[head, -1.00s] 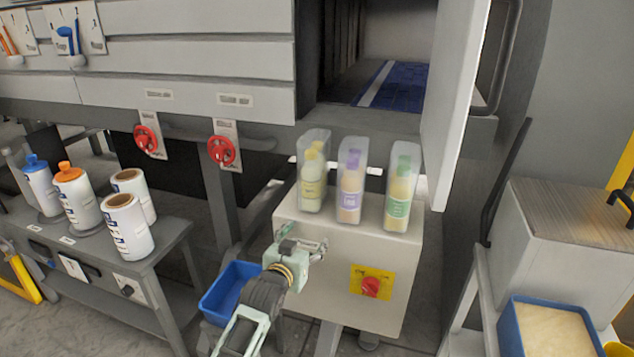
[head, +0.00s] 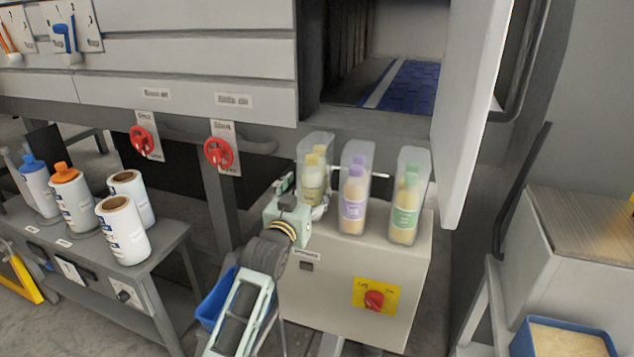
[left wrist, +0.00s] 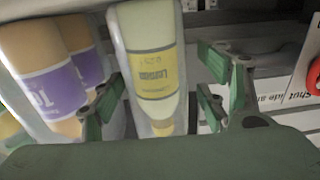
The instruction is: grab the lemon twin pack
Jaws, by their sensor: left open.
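The lemon twin pack (head: 315,172), two yellow-capped bottles in a clear sleeve, stands upright on the left of the grey cabinet top. My left gripper (head: 302,196) is at its near left side, open, with its fingers partly hiding the lower part of the pack. In the left wrist view the lemon pack (left wrist: 152,75) with its yellow label appears between the two green fingers (left wrist: 160,105) of my left gripper. I cannot tell whether they touch it. My right gripper is not in view.
A purple-labelled twin pack (head: 354,190) stands close to the right of the lemon pack, and a green-labelled one (head: 406,198) beyond it. An open door (head: 470,110) hangs above on the right. A blue bin (head: 214,298) sits low behind my left arm.

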